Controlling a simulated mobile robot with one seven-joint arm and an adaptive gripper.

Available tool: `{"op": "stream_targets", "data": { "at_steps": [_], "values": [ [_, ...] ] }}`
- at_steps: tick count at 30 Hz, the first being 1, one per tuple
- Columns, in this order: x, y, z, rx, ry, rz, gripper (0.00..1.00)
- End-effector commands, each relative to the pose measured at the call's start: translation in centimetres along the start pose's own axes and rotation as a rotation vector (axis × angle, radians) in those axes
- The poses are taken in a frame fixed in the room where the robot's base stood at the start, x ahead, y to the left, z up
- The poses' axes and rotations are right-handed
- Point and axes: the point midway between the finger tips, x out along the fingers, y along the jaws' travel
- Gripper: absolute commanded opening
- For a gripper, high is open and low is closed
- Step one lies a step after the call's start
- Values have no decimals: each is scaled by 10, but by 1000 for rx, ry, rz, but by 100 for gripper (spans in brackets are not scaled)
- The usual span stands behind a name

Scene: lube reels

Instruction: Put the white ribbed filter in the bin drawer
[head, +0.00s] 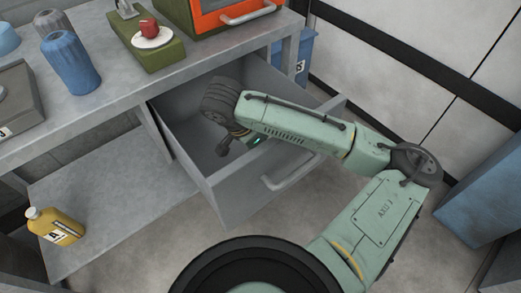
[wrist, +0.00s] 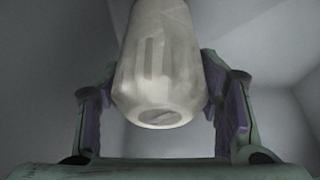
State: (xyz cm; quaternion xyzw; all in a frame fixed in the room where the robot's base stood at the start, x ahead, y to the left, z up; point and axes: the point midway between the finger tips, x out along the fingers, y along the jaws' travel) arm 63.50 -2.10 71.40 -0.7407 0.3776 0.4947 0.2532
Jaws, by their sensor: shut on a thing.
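The white ribbed filter (wrist: 158,62) is between my gripper's purple-padded fingers in the wrist view, its rounded end towards the camera. My gripper is shut on it. In the head view my gripper (head: 224,147) points down inside the open grey bin drawer (head: 238,198), between its walls. The filter cannot be made out in the head view, hidden by my wrist and the drawer. Whether it touches the drawer floor cannot be told.
The drawer's front has a bar handle (head: 291,172), and my arm passes over it. The bench top (head: 110,107) above holds a blue ribbed filter (head: 70,63), a green block with a plate and an orange box. A yellow bottle (head: 55,226) stands on the lower shelf.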

Motion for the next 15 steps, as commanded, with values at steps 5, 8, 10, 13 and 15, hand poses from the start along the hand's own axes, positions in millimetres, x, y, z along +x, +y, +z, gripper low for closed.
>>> {"op": "stream_targets", "data": {
  "at_steps": [5,8,10,13,15],
  "values": [
    [17,0,6,0,2,0,7],
    [18,0,7,0,2,-1,7],
    [18,0,7,0,2,-1,7],
    [18,0,7,0,2,0,7],
    [21,0,8,1,1,0,7]
  ]
}}
